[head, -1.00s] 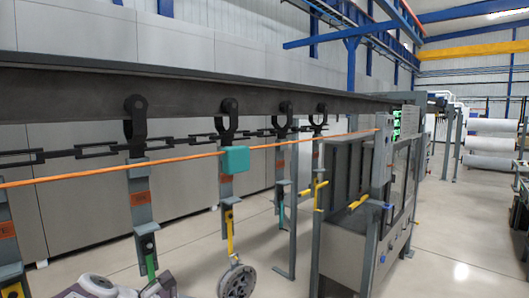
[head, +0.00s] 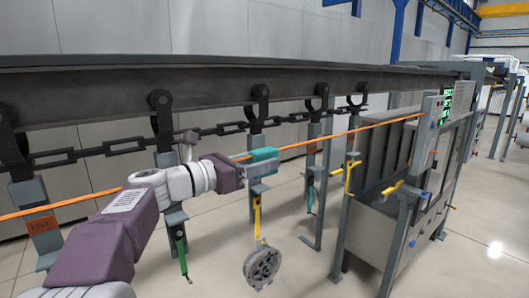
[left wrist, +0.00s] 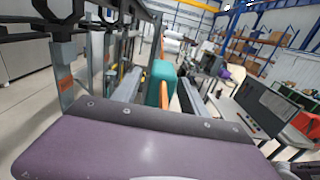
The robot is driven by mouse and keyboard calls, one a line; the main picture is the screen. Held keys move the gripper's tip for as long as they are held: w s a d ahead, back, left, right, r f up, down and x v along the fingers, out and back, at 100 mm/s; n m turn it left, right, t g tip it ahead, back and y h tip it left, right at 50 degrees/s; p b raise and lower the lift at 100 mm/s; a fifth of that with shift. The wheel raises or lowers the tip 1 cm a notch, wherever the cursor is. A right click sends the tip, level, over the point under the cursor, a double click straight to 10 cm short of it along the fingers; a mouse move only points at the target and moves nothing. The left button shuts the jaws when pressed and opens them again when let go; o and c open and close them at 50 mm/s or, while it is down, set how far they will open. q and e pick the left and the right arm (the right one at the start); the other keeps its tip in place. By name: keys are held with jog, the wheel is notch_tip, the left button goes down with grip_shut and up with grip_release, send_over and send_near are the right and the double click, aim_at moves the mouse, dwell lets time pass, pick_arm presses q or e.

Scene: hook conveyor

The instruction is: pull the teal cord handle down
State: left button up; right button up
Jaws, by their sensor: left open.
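The teal cord handle (head: 264,154) is a small block on the taut orange cord (head: 350,131), in front of the hook conveyor. My left gripper (head: 257,166) is at the handle, its jaws open, one finger showing just below and in front of it. In the left wrist view the handle (left wrist: 161,84) stands between the two open fingers (left wrist: 157,93), with the orange cord running beyond it. I cannot tell whether a finger touches it. My right gripper is in neither view.
An overhead rail (head: 200,95) carries a dark chain (head: 205,134) and hanging hooks behind the cord. A grey machine frame (head: 385,235) with yellow handles stands to the right.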

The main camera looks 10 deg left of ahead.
pick_arm(q)
jog(key=shift+x, duration=0.8)
jog(key=shift+s+a, duration=0.15)
jog(key=shift+s, duration=0.05)
jog(key=shift+c, duration=1.2)
grip_shut()
